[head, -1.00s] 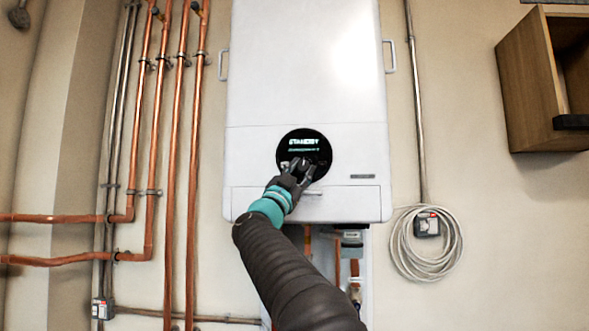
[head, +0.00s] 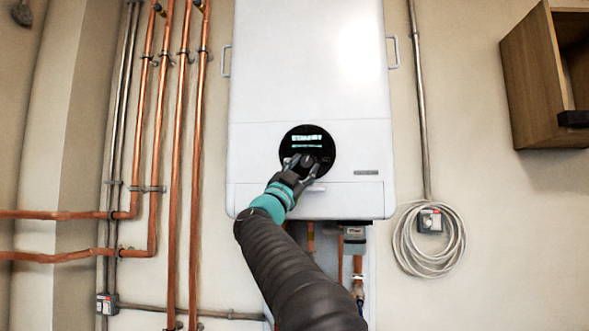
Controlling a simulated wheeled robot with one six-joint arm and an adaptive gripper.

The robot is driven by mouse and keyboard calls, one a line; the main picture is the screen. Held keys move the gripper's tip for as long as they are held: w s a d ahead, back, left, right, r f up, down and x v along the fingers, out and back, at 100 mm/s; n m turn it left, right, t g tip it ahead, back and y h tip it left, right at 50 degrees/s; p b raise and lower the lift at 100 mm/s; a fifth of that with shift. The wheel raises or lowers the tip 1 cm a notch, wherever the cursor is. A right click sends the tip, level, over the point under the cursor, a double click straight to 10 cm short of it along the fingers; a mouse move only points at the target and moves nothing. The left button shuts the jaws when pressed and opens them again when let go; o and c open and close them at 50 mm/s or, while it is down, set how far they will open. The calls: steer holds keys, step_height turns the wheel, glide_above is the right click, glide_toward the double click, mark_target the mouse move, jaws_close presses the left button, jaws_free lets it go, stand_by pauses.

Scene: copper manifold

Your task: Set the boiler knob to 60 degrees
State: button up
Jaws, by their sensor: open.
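The white boiler (head: 305,65) hangs on the wall at the centre of the head view. Its round black control panel (head: 325,143) has a lit display (head: 307,139) whose text is too blurred to read. A dark knob (head: 305,160) shows low on the panel, partly hidden by my gripper. My gripper (head: 303,165) is open at the lower part of the panel, with its fingers around or just in front of the knob. I cannot tell whether they touch it.
Copper pipes (head: 175,150) run up the wall on the left. A coiled cable (head: 428,240) hangs to the right below a conduit. A wooden cabinet (head: 530,80) is at the upper right. Valves and pipes show under the boiler, partly behind my arm.

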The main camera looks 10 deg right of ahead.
steer(key=v, duration=1.2)
stand_by(0.4)
steer(key=x, duration=1.1)
steer(key=shift+s, duration=0.1)
steer(key=shift+d+r, duration=0.3)
steer(key=shift+r, duration=0.1)
